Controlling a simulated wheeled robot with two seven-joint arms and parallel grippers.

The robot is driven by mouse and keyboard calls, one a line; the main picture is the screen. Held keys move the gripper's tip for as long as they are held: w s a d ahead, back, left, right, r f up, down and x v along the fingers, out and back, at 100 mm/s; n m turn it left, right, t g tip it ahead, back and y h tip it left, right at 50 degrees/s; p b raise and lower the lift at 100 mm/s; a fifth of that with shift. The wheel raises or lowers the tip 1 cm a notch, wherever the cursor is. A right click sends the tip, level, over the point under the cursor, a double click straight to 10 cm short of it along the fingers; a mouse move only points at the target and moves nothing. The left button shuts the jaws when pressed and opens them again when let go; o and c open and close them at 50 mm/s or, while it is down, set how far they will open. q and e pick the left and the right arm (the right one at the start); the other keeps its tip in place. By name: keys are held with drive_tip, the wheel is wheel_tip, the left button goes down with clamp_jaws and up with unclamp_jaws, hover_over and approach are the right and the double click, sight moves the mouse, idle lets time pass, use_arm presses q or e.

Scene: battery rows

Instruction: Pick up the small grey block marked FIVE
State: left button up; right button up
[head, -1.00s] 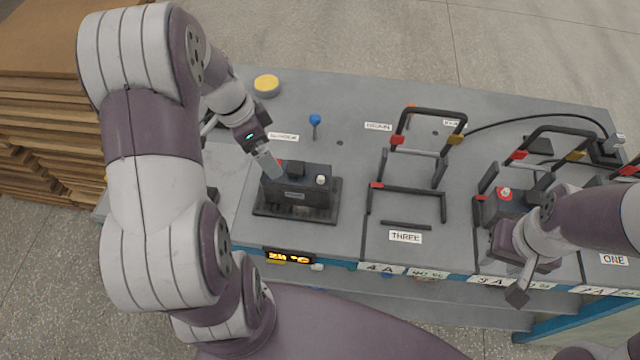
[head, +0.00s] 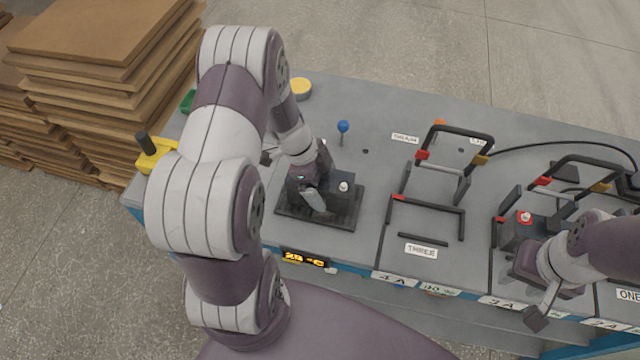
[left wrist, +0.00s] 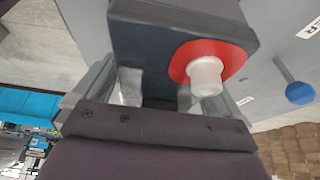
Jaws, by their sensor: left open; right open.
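A dark grey block (head: 341,186) with a white knob sits on the black pad (head: 345,219) at the left of the bench. No marking on it is readable. My left gripper (head: 316,203) is open over the block and hides much of it in the head view. The left wrist view shows a dark block (left wrist: 180,30) with a red disc and white terminal, close up between the open fingers of my left gripper (left wrist: 160,95). I cannot tell whether the fingers touch it. My right gripper (head: 537,312) is open at the right, in front of another dark block (head: 511,232) with a red disc.
Black frames with red and yellow clips (head: 455,134) stand mid-bench, behind the THREE label (head: 421,251). A blue-topped pin (head: 343,127) and a yellow button (head: 300,87) are behind the pad. Brown boards (head: 100,50) are stacked at left.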

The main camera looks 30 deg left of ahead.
use_arm(q)
clamp_jaws()
drive_tip(key=shift+w+r, duration=0.1)
idle(0.3)
